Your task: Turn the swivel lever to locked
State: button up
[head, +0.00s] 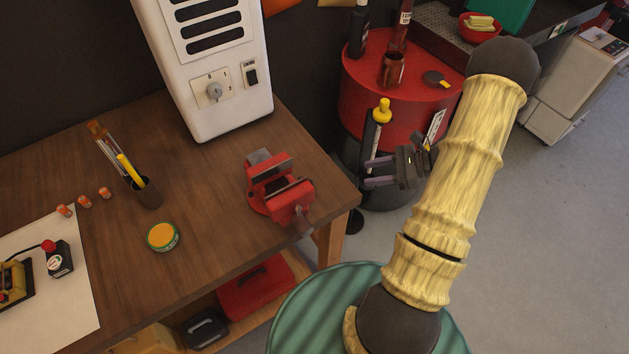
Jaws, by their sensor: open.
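A red bench vise (270,190) sits near the right corner of the wooden workbench. A grey metal part (303,221) sticks out at its front lower end, by the bench edge. I cannot clearly make out a swivel lever on the vise or its setting; the vise base is partly hidden by its body. My gripper (367,173) is to the right of the vise, past the bench's right edge and in front of the red drum.
A white cabinet (205,60) with a knob and switch stands behind the vise. A yellow-lidded tin (162,237) and a pen cup (146,192) stand left on the workbench (225,215). A red drum (360,85) with bottles stands behind my gripper.

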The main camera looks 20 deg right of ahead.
jog(key=p+x, duration=0.5)
jog(key=x, duration=1.1)
jog(key=shift+a, duration=0.15)
jog(key=shift+w+a+f, duration=0.15)
jog(key=shift+a+f, duration=0.05)
jog(key=shift+a, duration=0.15)
jog(key=shift+c, duration=0.2)
